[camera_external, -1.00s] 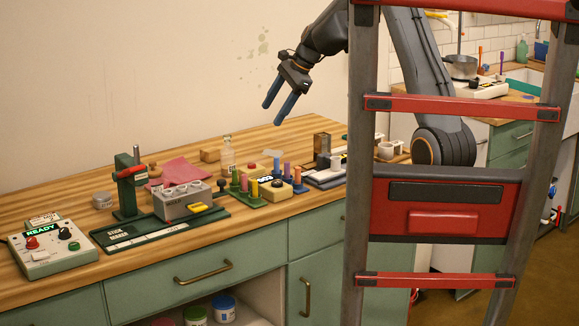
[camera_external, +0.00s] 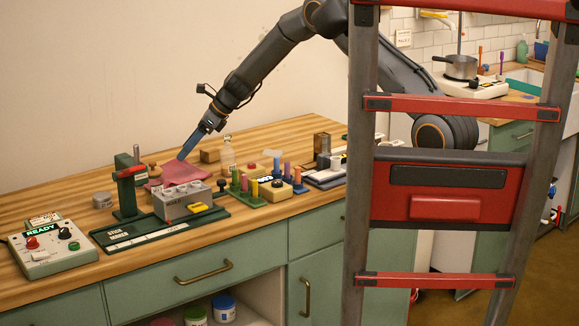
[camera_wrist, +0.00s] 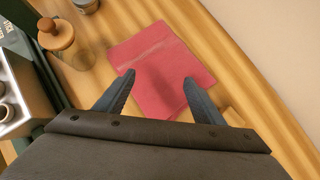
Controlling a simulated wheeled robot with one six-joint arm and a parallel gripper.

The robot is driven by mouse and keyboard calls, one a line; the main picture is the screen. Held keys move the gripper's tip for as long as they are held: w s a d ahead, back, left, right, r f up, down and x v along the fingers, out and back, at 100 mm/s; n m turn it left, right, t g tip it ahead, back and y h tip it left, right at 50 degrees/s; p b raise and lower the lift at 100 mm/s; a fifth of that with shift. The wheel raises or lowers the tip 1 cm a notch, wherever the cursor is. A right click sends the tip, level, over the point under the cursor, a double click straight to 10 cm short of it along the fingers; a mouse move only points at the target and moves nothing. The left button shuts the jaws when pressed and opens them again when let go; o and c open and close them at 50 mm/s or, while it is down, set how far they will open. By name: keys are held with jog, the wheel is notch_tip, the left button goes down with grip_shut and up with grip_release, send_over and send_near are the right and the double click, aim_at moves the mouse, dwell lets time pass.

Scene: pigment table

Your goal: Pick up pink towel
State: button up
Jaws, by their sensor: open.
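The pink towel (camera_external: 178,172) lies flat on the wooden table behind the grey block with round holes. It also shows in the wrist view (camera_wrist: 160,62) as a folded square with a crease across it. My gripper (camera_external: 182,157) points down over the towel in the external view. In the wrist view my gripper (camera_wrist: 158,76) is open, with its two dark blue fingers apart and their tips over the towel. Nothing is between the fingers except the view of the cloth. I cannot tell whether the tips touch it.
A wooden knob-topped piece (camera_wrist: 56,34) and a grey holed block (camera_wrist: 14,98) stand left of the towel. A green-and-red press (camera_external: 128,185) stands to its left in the external view. A glass bottle (camera_external: 227,153) and a wooden block (camera_external: 210,155) stand to its right.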

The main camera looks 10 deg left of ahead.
jog(key=shift+b+x, duration=1.4)
jog(key=shift+x, duration=2.9)
jog(key=shift+f, duration=0.1)
grip_shut()
notch_tip(320, 180, up, 12)
jog(key=p, duration=0.8)
jog(key=shift+p, duration=0.3)
notch_tip(320, 180, up, 9)
jog(key=p, duration=0.4)
send_over(173, 178)
